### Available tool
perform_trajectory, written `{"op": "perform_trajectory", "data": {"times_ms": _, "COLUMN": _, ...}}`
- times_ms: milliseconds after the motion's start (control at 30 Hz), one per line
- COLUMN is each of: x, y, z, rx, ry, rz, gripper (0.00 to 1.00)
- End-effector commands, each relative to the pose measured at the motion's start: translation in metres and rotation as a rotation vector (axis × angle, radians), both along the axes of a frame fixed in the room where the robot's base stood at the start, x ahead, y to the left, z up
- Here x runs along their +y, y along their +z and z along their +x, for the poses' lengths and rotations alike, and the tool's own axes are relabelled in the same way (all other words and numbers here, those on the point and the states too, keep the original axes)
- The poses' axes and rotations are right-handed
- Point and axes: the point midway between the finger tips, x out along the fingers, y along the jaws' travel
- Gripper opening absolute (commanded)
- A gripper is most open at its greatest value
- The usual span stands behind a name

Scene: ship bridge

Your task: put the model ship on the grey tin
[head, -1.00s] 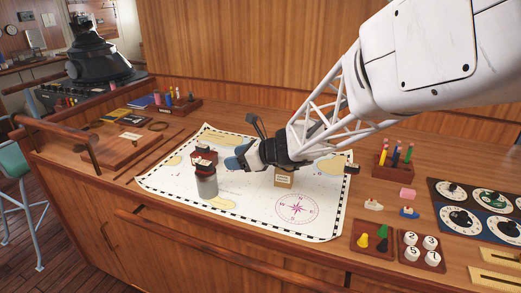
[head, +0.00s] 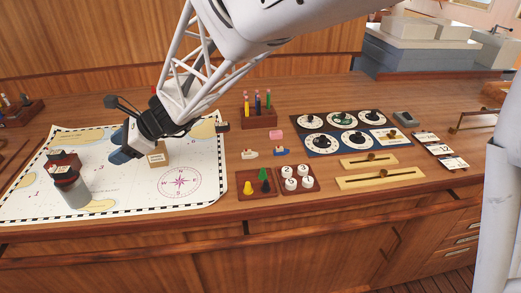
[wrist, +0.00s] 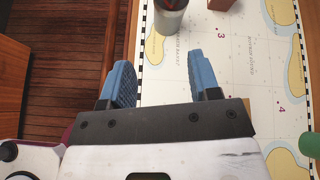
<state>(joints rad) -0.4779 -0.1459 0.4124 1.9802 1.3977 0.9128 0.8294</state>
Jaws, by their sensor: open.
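My gripper (head: 120,155) is open and empty above the chart, left of the compass rose. Its blue fingers also show apart in the wrist view (wrist: 162,82). The grey tin (head: 76,196) stands upright on the chart, left of and nearer than my gripper; a dark red piece covers its top. In the wrist view the tin (wrist: 167,22) is beyond the fingers, cut by the top edge. Two small model boats stand on the wood right of the chart: a white one (head: 250,154) and a blue-hulled one (head: 282,152). I cannot tell which is the model ship.
A dark red labelled block (head: 63,158) stands behind the tin, and a tan labelled block (head: 157,155) beside my gripper. A pen holder (head: 259,118), a pink block (head: 276,134), trays of pieces (head: 256,183) and dial panels (head: 342,120) occupy the right. The chart's front right is clear.

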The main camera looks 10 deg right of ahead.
Motion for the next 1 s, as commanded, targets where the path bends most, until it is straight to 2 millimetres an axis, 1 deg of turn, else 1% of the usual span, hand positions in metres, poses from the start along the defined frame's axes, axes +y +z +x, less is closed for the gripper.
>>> {"op": "perform_trajectory", "data": {"times_ms": 33, "x": -0.021, "y": 0.006, "z": -0.006, "rx": -0.054, "ry": 0.025, "rz": -0.029, "gripper": 0.57}}
{"op": "perform_trajectory", "data": {"times_ms": 167, "x": -0.075, "y": 0.015, "z": -0.026, "rx": -0.208, "ry": 0.118, "rz": -0.128, "gripper": 0.57}}
{"op": "perform_trajectory", "data": {"times_ms": 200, "x": -0.092, "y": 0.017, "z": -0.033, "rx": -0.256, "ry": 0.15, "rz": -0.163, "gripper": 0.57}}
{"op": "perform_trajectory", "data": {"times_ms": 367, "x": -0.159, "y": 0.021, "z": -0.063, "rx": -0.431, "ry": 0.279, "rz": -0.301, "gripper": 0.57}}
{"op": "perform_trajectory", "data": {"times_ms": 400, "x": -0.176, "y": 0.022, "z": -0.07, "rx": -0.472, "ry": 0.313, "rz": -0.338, "gripper": 0.57}}
{"op": "perform_trajectory", "data": {"times_ms": 467, "x": -0.2, "y": 0.022, "z": -0.083, "rx": -0.529, "ry": 0.364, "rz": -0.393, "gripper": 0.57}}
{"op": "perform_trajectory", "data": {"times_ms": 500, "x": -0.217, "y": 0.022, "z": -0.092, "rx": -0.566, "ry": 0.401, "rz": -0.432, "gripper": 0.57}}
{"op": "perform_trajectory", "data": {"times_ms": 567, "x": -0.24, "y": 0.022, "z": -0.105, "rx": -0.617, "ry": 0.456, "rz": -0.489, "gripper": 0.57}}
{"op": "perform_trajectory", "data": {"times_ms": 600, "x": -0.256, "y": 0.022, "z": -0.113, "rx": -0.65, "ry": 0.493, "rz": -0.529, "gripper": 0.57}}
{"op": "perform_trajectory", "data": {"times_ms": 667, "x": -0.279, "y": 0.021, "z": -0.127, "rx": -0.696, "ry": 0.551, "rz": -0.588, "gripper": 0.57}}
{"op": "perform_trajectory", "data": {"times_ms": 700, "x": -0.294, "y": 0.02, "z": -0.137, "rx": -0.723, "ry": 0.591, "rz": -0.629, "gripper": 0.57}}
{"op": "perform_trajectory", "data": {"times_ms": 767, "x": -0.317, "y": 0.018, "z": -0.151, "rx": -0.759, "ry": 0.652, "rz": -0.689, "gripper": 0.57}}
{"op": "perform_trajectory", "data": {"times_ms": 800, "x": -0.331, "y": 0.018, "z": -0.16, "rx": -0.782, "ry": 0.694, "rz": -0.73, "gripper": 0.57}}
{"op": "perform_trajectory", "data": {"times_ms": 900, "x": -0.366, "y": 0.015, "z": -0.184, "rx": -0.827, "ry": 0.799, "rz": -0.829, "gripper": 0.57}}
{"op": "perform_trajectory", "data": {"times_ms": 1000, "x": -0.394, "y": 0.012, "z": -0.205, "rx": -0.854, "ry": 0.898, "rz": -0.916, "gripper": 0.57}}
